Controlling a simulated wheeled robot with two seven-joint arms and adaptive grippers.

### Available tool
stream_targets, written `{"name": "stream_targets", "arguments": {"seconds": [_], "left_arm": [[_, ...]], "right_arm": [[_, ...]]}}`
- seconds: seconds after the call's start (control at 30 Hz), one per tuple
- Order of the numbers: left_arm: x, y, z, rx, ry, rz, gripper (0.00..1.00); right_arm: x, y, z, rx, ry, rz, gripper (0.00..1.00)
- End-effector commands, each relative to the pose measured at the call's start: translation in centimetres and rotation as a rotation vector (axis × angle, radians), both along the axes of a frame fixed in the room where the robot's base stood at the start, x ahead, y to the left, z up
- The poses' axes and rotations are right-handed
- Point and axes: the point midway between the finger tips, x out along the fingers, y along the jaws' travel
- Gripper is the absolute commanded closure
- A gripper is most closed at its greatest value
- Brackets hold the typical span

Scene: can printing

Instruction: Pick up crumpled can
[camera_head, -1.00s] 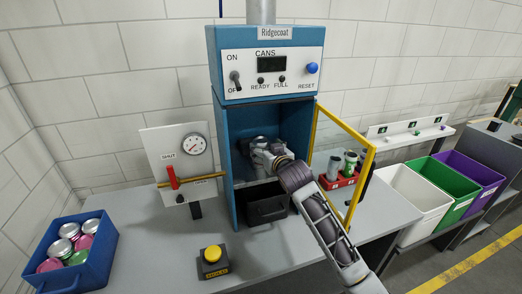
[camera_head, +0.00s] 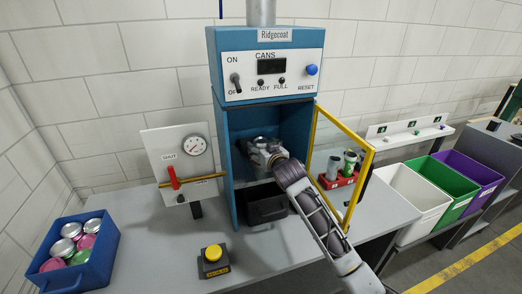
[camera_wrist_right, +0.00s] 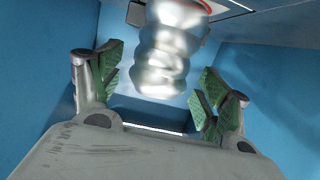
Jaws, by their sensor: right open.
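In the right wrist view a silvery crumpled can (camera_wrist_right: 163,50), dented along its sides, hangs inside the blue machine chamber. My right gripper (camera_wrist_right: 155,88) is open, with its green-padded fingers on either side of the can's lower part. I see gaps between the can and both fingers. In the head view my right gripper (camera_head: 262,150) reaches into the open blue machine (camera_head: 222,150), and the can is hidden there. My left gripper is not in view.
A yellow-framed door (camera_head: 370,165) stands open right of the chamber. A black drawer (camera_head: 266,211) lies below my arm. A blue crate of cans (camera_head: 98,270), a yellow button box (camera_head: 213,262) and a red can holder (camera_head: 338,181) stand on the table (camera_head: 150,245).

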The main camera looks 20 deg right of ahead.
Motion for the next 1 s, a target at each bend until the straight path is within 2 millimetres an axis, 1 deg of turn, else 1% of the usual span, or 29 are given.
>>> {"name": "stream_targets", "arguments": {"seconds": [0.03, 0.2, 0.4, 0.9, 0.93, 1.0], "left_arm": [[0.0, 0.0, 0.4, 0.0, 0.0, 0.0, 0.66], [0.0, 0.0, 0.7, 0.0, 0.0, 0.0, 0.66], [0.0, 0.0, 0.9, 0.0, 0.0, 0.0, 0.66], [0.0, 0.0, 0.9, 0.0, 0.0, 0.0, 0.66], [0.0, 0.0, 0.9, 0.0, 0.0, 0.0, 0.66], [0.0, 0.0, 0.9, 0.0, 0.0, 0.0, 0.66]], "right_arm": [[0.4, 0.0, 0.0, 0.0, 0.002, 0.0, 0.23], [1.7, 0.1, -0.3, 0.0, 0.001, -0.001, 0.23], [2.6, 0.1, -0.6, 0.0, 0.001, 0.0, 0.23], [2.7, 0.1, -0.7, 0.0, 0.001, 0.0, 0.23], [2.7, 0.1, -0.7, 0.0, 0.001, 0.0, 0.25], [2.7, 0.1, -0.7, 0.0, 0.001, 0.0, 0.34]]}}
